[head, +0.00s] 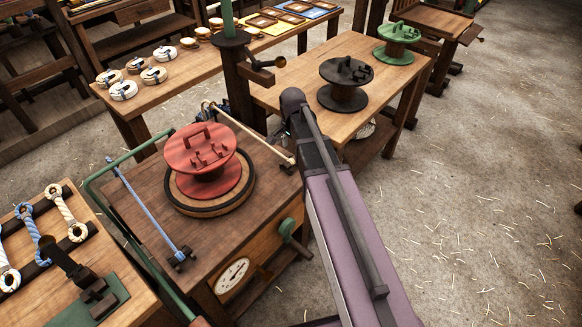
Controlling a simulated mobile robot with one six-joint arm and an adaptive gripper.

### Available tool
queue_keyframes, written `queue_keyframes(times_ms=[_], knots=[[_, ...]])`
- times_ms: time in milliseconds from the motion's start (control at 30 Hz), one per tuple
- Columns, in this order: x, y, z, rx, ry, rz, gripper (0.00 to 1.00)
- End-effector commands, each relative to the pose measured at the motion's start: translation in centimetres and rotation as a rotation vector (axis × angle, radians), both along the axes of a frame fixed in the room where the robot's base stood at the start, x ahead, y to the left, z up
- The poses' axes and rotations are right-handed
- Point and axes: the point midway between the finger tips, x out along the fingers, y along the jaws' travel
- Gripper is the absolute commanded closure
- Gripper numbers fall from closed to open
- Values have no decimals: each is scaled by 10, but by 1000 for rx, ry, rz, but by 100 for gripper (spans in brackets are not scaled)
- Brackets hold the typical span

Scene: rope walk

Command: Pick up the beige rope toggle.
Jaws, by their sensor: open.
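I cannot make out a beige rope toggle for certain in the head view. A thin beige rod or strand (250,133) runs along the far edge of the wooden bench, partly behind the bench's fittings, but I cannot tell that it is a toggle. My own purple and dark arm reaches up through the middle of the picture and covers part of the benches behind it. My gripper does not show; it is out of sight beyond or behind the arm.
A red reel (205,160) sits on a round wooden base on the near bench. Black (343,84) and green (397,42) reels stand on the right table. Rope coils (124,90) lie on the back table. Cream and blue eyed ropes (72,212) lie at left. The right floor is open, with straw.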

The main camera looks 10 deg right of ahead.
Motion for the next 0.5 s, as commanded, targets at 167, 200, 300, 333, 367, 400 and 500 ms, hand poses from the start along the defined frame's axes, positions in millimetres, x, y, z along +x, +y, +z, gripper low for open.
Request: queue_keyframes(times_ms=[167, 200, 300, 333, 367, 400, 500], knots=[[0, 0, -15, 0, 0, 0, 27], [0, 0, -16, 0, 0, 0, 27], [0, 0, -18, 0, 0, 0, 27], [0, 0, -18, 0, 0, 0, 27], [0, 0, -18, 0, 0, 0, 27], [0, 0, -18, 0, 0, 0, 27], [0, 0, -18, 0, 0, 0, 27]])
